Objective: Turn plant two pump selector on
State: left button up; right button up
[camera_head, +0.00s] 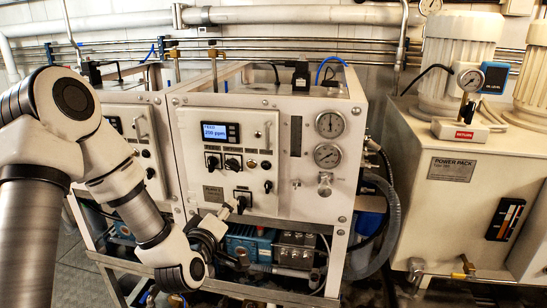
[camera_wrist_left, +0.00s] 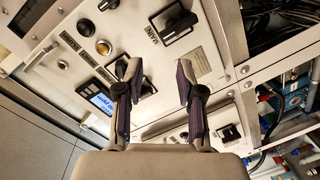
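The right-hand white panel (camera_head: 262,165), beneath a blue display (camera_head: 214,131), carries black selector knobs. Two sit side by side (camera_head: 213,162) (camera_head: 233,163), and one is lower on its own plate (camera_head: 242,195). My left gripper (camera_head: 229,211) is just below and left of the lower knob. In the left wrist view its two fingers (camera_wrist_left: 156,78) are apart with nothing held between them. That view shows a large black knob (camera_wrist_left: 176,22) beyond the fingertips and another at lower right (camera_wrist_left: 229,133). My right gripper is out of view.
A similar panel (camera_head: 126,135) stands left, partly behind my left arm. Two gauges (camera_head: 329,124) and a valve sit right of the knobs. Blue pumps and hoses (camera_head: 250,245) lie below. A beige power pack (camera_head: 452,168) stands at right. Pipes run along the wall.

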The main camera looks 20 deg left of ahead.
pick_arm(q)
jog(key=n+t, duration=0.1)
send_near(229, 166)
jog(key=x, duration=0.2)
jog(key=shift+y, duration=0.3)
jog(key=p+x, duration=0.1)
jog(key=x, duration=0.1)
jog(key=p+x, duration=0.1)
jog(key=x, duration=0.2)
jog(key=p+x, duration=0.1)
jog(key=x, duration=0.1)
jog(key=shift+w+d+p, duration=0.3)
jog(key=shift+p, duration=0.05)
jog(key=shift+a+f, duration=0.15)
jog(key=shift+a, duration=0.1)
jog(key=c, duration=0.6)
jog(key=shift+s, duration=0.1)
grip_shut()
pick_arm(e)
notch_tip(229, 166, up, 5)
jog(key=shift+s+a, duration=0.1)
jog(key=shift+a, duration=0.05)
